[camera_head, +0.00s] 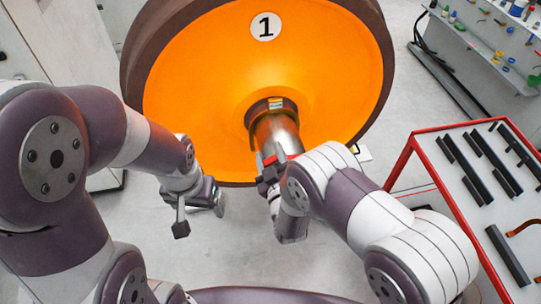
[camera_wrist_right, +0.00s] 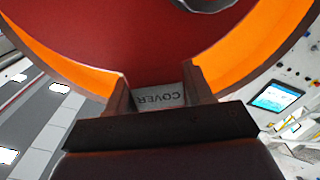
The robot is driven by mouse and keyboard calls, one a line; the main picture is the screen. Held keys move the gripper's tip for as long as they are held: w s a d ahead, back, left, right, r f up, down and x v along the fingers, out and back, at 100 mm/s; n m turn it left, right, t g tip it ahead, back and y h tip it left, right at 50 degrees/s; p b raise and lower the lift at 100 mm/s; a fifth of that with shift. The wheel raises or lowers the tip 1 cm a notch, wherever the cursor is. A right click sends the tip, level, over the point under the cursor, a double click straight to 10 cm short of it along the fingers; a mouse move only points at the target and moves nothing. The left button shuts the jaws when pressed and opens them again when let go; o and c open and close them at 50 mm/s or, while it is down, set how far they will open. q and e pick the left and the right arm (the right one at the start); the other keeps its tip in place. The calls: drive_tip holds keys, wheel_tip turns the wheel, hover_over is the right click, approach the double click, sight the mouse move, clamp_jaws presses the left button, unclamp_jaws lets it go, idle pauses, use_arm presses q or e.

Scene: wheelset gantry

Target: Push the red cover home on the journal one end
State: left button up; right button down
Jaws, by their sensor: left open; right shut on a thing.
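The orange wheel (camera_head: 190,75) marked 1 faces me, with its metal journal (camera_head: 277,132) sticking out towards me. The red cover (camera_head: 270,160) shows as a small red strip at the journal's near end, mostly hidden behind my right gripper (camera_head: 268,178). In the right wrist view the red cover (camera_wrist_right: 110,38) fills the upper middle. Its grey tab (camera_wrist_right: 160,97) lettered COVER sits between the two fingers, and the gripper is shut on it. I cannot tell how far the cover is on the journal. My left gripper (camera_head: 200,214) is open and empty, left of the journal.
A red-framed table (camera_head: 416,140) at the right carries several dark bars (camera_head: 462,165). A shelf with small coloured parts (camera_head: 485,35) stands at the back right. A grey cabinet (camera_head: 50,50) is at the left. Grey floor shows between my left gripper and the journal.

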drive_tip(key=shift+b+x, duration=0.95)
drive_tip(key=shift+x, duration=0.8)
drive_tip(key=shift+c, duration=1.8)
unclamp_jaws()
drive_tip(key=shift+s, duration=0.1)
drive_tip(key=shift+s+d+f, duration=0.1)
drive_tip(key=shift+s+d, duration=0.05)
drive_tip(key=shift+s, duration=0.2)
drive_tip(key=b+v, duration=0.3)
drive_tip(key=v, duration=0.8)
drive_tip(key=shift+s, duration=0.4)
drive_tip(key=shift+d, duration=0.1)
